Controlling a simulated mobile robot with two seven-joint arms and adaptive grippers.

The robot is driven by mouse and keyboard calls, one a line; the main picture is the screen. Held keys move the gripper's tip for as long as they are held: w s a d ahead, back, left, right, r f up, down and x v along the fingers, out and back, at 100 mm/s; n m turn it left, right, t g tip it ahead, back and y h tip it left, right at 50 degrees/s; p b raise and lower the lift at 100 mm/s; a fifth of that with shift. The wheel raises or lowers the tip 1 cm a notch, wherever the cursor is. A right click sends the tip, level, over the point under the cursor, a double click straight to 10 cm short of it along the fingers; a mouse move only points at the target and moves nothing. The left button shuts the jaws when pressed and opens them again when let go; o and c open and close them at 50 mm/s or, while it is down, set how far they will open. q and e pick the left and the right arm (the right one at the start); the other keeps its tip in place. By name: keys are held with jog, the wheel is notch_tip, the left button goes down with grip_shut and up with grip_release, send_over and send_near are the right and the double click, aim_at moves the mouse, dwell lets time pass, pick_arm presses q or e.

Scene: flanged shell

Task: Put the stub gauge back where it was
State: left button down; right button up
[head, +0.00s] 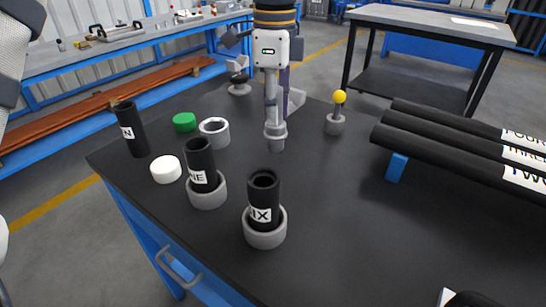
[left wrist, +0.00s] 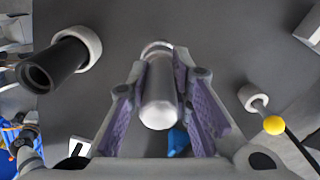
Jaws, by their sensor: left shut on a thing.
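The stub gauge (head: 275,134), which I take to be the silver metal cylinder, hangs below my left gripper (head: 278,103) over the middle of the dark bench. In the left wrist view the gauge (left wrist: 160,95) lies between the two purple-padded fingers of my left gripper (left wrist: 168,95), which are shut on it. A ring-like collar shows at its far end. Whether its lower end touches the bench I cannot tell. My right gripper is not in view.
Black tubes stand in grey rings (head: 265,238) (head: 208,198) at the front left. An empty grey ring (head: 214,131), green cap (head: 184,122), white cap (head: 166,169) and yellow-knobbed post (head: 339,98) stand nearby. Long black tubes (head: 450,160) lie at right. The bench's middle right is clear.

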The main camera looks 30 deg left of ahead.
aim_at(274, 137)
pick_arm(q)
notch_tip(274, 137, down, 6)
jog(key=shift+w+f, duration=0.1)
jog(key=shift+f, duration=0.1)
jog(key=shift+f, duration=0.15)
jog(key=c, duration=1.4)
grip_release()
jog(key=shift+c, duration=0.2)
notch_tip(274, 137, up, 12)
jog(key=shift+r, duration=0.1)
